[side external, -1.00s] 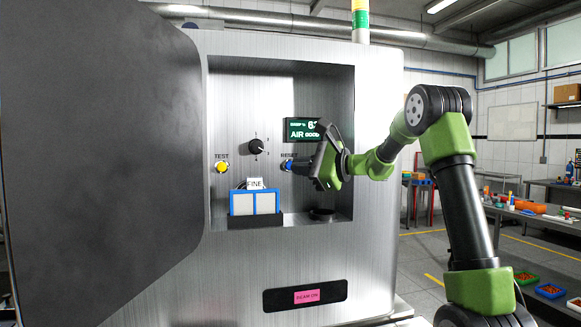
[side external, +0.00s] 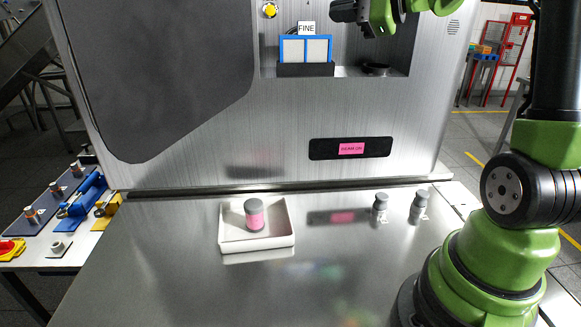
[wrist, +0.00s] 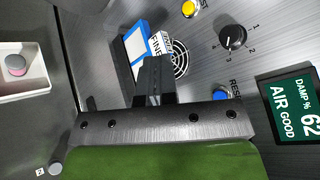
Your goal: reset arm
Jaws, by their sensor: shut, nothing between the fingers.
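My gripper (side external: 340,10) is at the top edge of the side view, in front of the recess of the steel cabinet, partly cut off. In the wrist view its dark fingers (wrist: 154,66) are together and empty, pointing toward the blue-framed panels (wrist: 136,43) and the FINE card (wrist: 158,44). The blue RESET button (wrist: 221,95) is to the right of the fingers, partly hidden by the gripper body. A black dial (wrist: 232,37) and the yellow TEST button (wrist: 190,8) are above. The green display (wrist: 293,96) reads DAMP % 62, AIR GOOD.
A white tray (side external: 228,241) holding a pink-banded grey cylinder (side external: 254,216) stands on the steel table (side external: 180,270). Two small grey cylinders (side external: 380,207) (side external: 420,206) stand to its right. A pink BEAM ON label (side external: 351,149) is on the cabinet. The front table is clear.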

